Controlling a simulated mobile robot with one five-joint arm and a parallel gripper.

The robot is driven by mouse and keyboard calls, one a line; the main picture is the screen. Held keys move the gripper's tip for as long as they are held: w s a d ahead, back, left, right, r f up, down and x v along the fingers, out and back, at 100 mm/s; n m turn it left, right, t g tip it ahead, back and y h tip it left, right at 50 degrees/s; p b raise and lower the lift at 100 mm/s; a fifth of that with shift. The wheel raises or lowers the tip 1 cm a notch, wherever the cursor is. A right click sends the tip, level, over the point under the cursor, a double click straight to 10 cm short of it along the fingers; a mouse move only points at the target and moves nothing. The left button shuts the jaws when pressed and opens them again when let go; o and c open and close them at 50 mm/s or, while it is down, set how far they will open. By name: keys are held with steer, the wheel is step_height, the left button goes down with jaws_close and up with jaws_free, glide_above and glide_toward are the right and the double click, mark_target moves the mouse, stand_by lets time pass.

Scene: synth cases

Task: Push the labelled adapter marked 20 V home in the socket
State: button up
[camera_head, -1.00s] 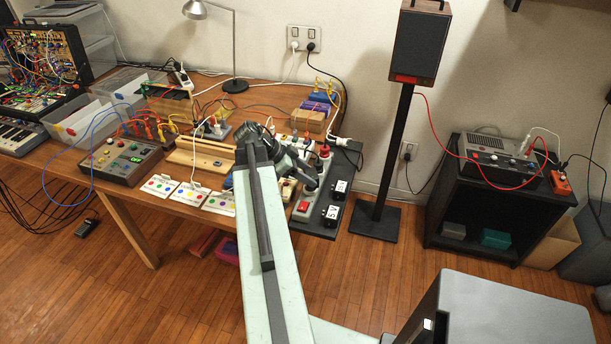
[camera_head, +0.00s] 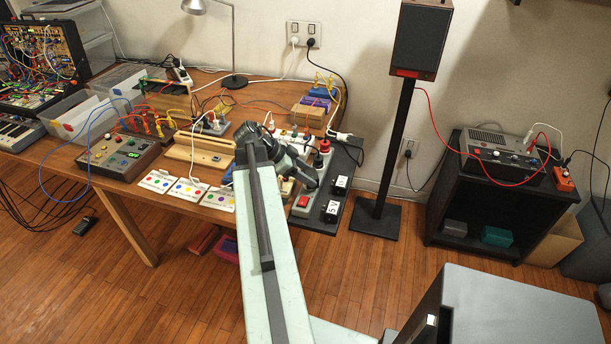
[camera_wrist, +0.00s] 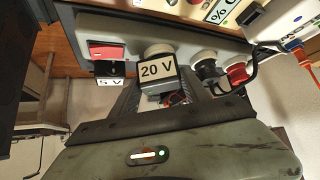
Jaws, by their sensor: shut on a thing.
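The adapter marked 20 V (camera_wrist: 157,71) shows in the wrist view, its label facing me, with a pale round part behind it against the grey socket strip (camera_wrist: 118,29). My gripper (camera_wrist: 160,93) is shut on it, one finger on each side. I cannot tell whether a gap remains between adapter and strip. In the head view, my gripper (camera_head: 311,182) reaches down over the strip (camera_head: 301,212) at the table's right end. My arm hides part of the strip there.
Left of the adapter in the wrist view are a red switch (camera_wrist: 107,50) and a 5 V label (camera_wrist: 110,82). To its right are a black plug (camera_wrist: 207,68) and a red plug (camera_wrist: 238,73) with cables close by. A speaker stand (camera_head: 384,160) stands right of the table.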

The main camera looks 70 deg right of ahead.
steer(key=o, duration=1.5)
steer(key=shift+o, duration=0.2)
steer(key=shift+w+r+p, duration=0.15)
steer(key=shift+r+p, duration=0.15)
steer(key=shift+p, duration=0.05)
steer(key=p+v, duration=0.5)
steer(key=v, duration=0.2)
steer(key=shift+a, duration=0.15)
steer(key=shift+w, duration=0.15)
